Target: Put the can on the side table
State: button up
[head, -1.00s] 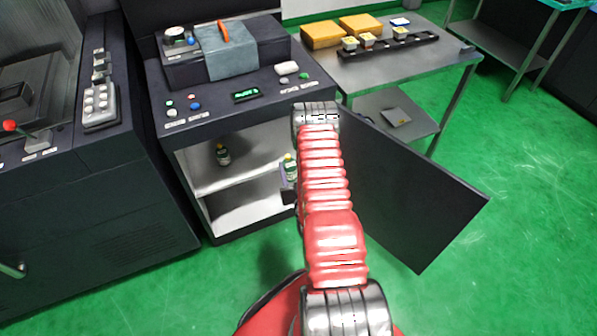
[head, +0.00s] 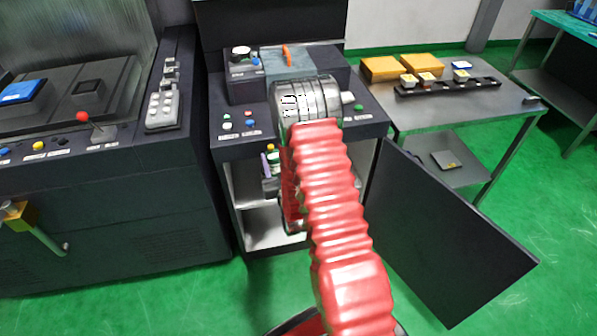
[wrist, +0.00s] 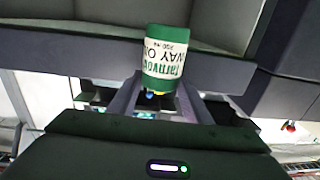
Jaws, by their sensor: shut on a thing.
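The can, green with a white label, is between my gripper's fingers in the wrist view (wrist: 165,58); its label reads upside down there. In the head view the can (head: 273,160) shows small, just left of my red arm, in front of the open cabinet (head: 237,215). My gripper (head: 269,187) is shut on it; the fingers (wrist: 155,97) also show in the wrist view. My arm hides part of the gripper and cabinet. The side table (head: 437,113) is a grey metal table to the right, with a lower shelf.
A dark machine (head: 110,215) stands left.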

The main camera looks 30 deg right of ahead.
jog(key=w+a+r+n+y, duration=0.1)
jog(key=a+r+y, duration=0.3)
jog(key=a+r, duration=0.8)
jog(key=a+n, duration=0.1)
jog(key=a, duration=0.3)
jog(key=shift+w+r, duration=0.35)
jog(key=shift+w, duration=0.05)
